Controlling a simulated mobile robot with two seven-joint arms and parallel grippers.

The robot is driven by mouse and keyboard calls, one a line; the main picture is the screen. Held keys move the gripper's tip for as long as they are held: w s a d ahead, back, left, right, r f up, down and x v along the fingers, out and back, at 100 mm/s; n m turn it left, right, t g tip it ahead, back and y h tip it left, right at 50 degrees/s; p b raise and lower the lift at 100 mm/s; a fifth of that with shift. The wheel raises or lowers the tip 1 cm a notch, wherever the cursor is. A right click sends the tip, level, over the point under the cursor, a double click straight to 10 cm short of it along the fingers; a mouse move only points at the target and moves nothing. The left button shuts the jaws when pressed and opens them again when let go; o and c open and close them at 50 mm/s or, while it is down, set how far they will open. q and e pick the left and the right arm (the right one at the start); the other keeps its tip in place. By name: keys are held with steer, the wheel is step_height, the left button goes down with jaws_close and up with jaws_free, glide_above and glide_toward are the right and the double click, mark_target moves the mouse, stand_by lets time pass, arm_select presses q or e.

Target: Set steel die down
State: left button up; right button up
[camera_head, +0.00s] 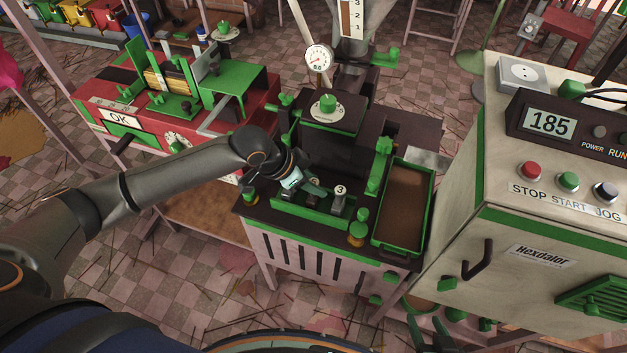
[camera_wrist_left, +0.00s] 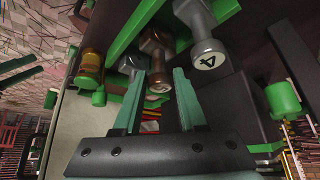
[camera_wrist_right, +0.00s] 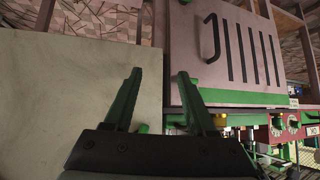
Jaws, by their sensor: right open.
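My left gripper (camera_head: 297,183) is over the green die rack (camera_head: 298,212) on the dark machine top. In the left wrist view, its fingers (camera_wrist_left: 158,75) are apart, with a brown die (camera_wrist_left: 158,86) in line with the gap; contact is not clear. A grey steel-looking die marked 4 (camera_wrist_left: 207,53) is right of the fingers, and another grey die (camera_wrist_left: 130,65) is on the left. The head view shows a die marked 3 (camera_head: 340,190) upright in the rack. Which die is the steel die is unclear.
A green-rimmed tray (camera_head: 375,239) lies right of the rack. A brass-and-green post (camera_head: 357,230) stands between them. A gauge (camera_head: 318,58) stands behind the press. The control cabinet (camera_head: 520,215) is on the right, and a red bench (camera_head: 243,133) is at the left.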

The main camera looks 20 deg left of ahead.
arm_select(q)
steer(key=shift+o, duration=1.4)
steer(key=shift+r, duration=0.1)
steer(key=p+v, duration=0.1)
steer(key=v, duration=1.1)
steer(key=shift+w+r, duration=0.1)
